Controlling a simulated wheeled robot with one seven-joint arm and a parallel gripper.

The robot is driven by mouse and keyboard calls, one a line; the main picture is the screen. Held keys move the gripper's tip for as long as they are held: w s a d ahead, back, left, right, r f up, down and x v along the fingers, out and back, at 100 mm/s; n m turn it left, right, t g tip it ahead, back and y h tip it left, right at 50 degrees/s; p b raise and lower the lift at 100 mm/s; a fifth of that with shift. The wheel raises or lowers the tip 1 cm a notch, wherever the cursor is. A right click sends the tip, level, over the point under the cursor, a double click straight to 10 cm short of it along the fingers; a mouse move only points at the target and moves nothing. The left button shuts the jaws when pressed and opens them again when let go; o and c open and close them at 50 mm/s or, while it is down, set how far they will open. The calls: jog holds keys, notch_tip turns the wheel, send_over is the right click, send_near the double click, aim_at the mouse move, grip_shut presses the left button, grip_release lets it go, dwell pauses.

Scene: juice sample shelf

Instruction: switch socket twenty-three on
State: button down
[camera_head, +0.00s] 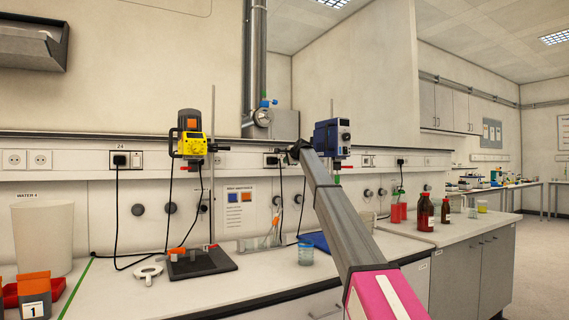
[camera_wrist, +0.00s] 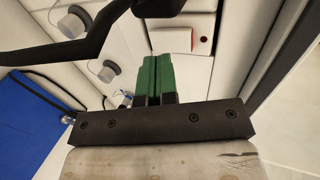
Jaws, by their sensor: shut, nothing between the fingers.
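My gripper (camera_wrist: 158,72) is shut, its green fingers together and empty. In the wrist view the fingers point toward a white wall panel with a pale switch plate (camera_wrist: 171,40) just past the tips. I cannot tell whether they touch it. In the head view my arm reaches to the wall strip and hides the fingers. A socket (camera_head: 271,160) shows left of the arm's end; its number is too small to read. The socket labelled 24 (camera_head: 127,159) is farther left with a black plug.
A yellow stirrer (camera_head: 191,143) and a blue stirrer (camera_head: 332,138) stand by the strip. A beaker (camera_head: 306,253) and red bottles (camera_head: 425,212) stand on the bench.

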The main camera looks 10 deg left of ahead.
jog(key=v, duration=1.1)
jog(key=shift+a+r, duration=0.1)
jog(key=shift+r, duration=0.05)
